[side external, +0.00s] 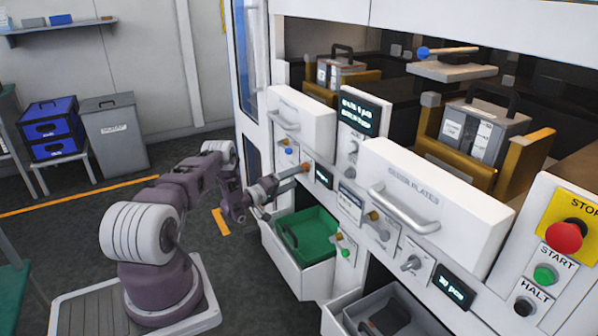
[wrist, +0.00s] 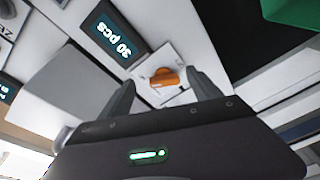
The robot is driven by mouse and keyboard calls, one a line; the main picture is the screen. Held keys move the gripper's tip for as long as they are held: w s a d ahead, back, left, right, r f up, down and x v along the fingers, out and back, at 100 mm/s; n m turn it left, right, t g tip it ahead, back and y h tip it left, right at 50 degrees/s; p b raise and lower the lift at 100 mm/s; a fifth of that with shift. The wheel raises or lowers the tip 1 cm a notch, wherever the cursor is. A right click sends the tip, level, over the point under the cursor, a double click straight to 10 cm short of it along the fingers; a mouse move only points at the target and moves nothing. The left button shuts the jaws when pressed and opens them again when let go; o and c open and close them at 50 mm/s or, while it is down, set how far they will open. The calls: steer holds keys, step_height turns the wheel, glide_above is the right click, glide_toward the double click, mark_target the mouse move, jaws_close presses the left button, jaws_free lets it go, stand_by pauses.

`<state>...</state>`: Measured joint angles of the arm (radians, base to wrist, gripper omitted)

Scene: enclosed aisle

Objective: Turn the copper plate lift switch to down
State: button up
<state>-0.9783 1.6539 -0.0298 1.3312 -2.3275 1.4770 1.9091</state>
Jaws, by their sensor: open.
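An orange rotary knob (wrist: 165,78) sits on a small white plate (wrist: 158,96) in the wrist view. My gripper (wrist: 164,90) is open, with one finger on each side of this knob. I cannot tell whether the fingers touch it. The plate's writing is too small and partly hidden, so I cannot confirm which switch it is. In the side view my gripper (side external: 298,174) is at the front panel of the white machine, and the knob's orange edge (side external: 306,167) shows at its fingertips.
A dark display reading "30 pcs" (wrist: 112,36) is beside the knob. A handled white drawer (side external: 450,205) and other switches (side external: 411,263) are to the right. A green bin (side external: 305,236) sits in an open drawer below my gripper. A red stop button (side external: 566,236) is far right.

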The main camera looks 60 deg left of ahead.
steer(key=w+a+y, duration=0.1)
steer(key=w+a+n+y, duration=0.1)
steer(key=w, duration=0.1)
steer(key=w+y, duration=0.1)
steer(key=shift+w+a+r+t+y, duration=0.15)
steer(key=shift+a+r+t+y, duration=0.15)
steer(key=shift+a+t+y, duration=0.1)
steer(key=c, duration=1.4)
